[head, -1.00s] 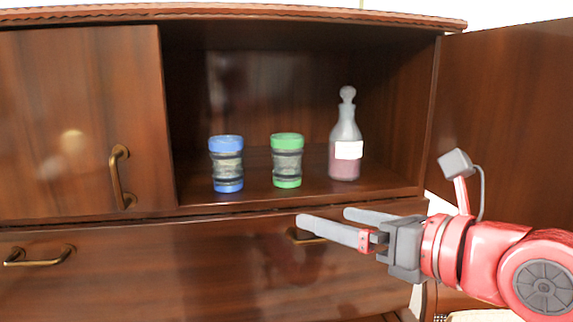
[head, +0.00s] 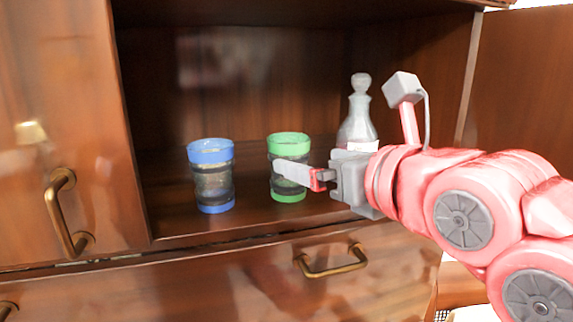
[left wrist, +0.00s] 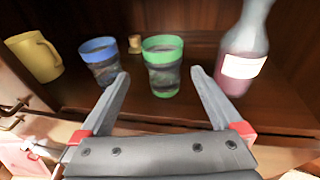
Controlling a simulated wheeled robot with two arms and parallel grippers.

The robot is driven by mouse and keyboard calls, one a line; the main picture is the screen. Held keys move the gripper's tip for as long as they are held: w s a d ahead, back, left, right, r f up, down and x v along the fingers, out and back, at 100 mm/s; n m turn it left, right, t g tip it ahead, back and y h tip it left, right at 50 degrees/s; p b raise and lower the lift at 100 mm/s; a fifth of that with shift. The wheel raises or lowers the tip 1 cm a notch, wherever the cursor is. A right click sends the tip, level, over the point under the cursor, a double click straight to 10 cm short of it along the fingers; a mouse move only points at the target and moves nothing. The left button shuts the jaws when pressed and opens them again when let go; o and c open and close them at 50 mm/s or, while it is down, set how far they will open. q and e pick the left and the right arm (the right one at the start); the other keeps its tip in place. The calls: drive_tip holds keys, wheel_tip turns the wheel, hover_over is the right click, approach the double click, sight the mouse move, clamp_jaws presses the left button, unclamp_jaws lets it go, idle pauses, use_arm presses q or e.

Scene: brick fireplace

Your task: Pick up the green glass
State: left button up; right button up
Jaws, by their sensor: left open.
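The green glass (head: 289,145) has a green rim and base with a dark patterned middle. It stands upright on the cabinet shelf, and in the left wrist view the green glass (left wrist: 162,68) lies between and beyond the fingertips. My left gripper (head: 281,170) reaches in from the right at the shelf front. A finger covers part of the glass in the head view. In the left wrist view my left gripper (left wrist: 159,76) is open and empty, its fingers spread either side of the glass. My right gripper is not in view.
A similar blue glass (head: 211,170) stands left of the green one. A stoppered bottle (head: 358,125) stands close on the right, partly hidden by my gripper. A yellow mug (left wrist: 35,57) shows at far left. The cabinet door (head: 525,95) is open at right; a drawer handle (head: 331,268) lies below.

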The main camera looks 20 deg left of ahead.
sight(295, 155)
use_arm(q)
drive_tip(key=p+x, duration=0.2)
drive_tip(key=x, duration=0.5)
drive_tip(key=shift+w+a, duration=0.25)
drive_tip(key=shift+w, duration=0.05)
drive_tip(key=p+x, duration=0.2)
drive_tip(key=x, duration=0.2)
drive_tip(key=shift+w+r, duration=0.1)
drive_tip(key=shift+w, duration=0.05)
drive_tip(key=shift+w+a+f, duration=0.2)
drive_tip(key=shift+w, duration=0.1)
drive_tip(key=shift+d, duration=0.1)
drive_tip(key=shift+c, duration=0.2)
drive_tip(key=c, duration=1.4)
drive_tip(key=shift+o, duration=0.2)
drive_tip(key=shift+r, duration=0.15)
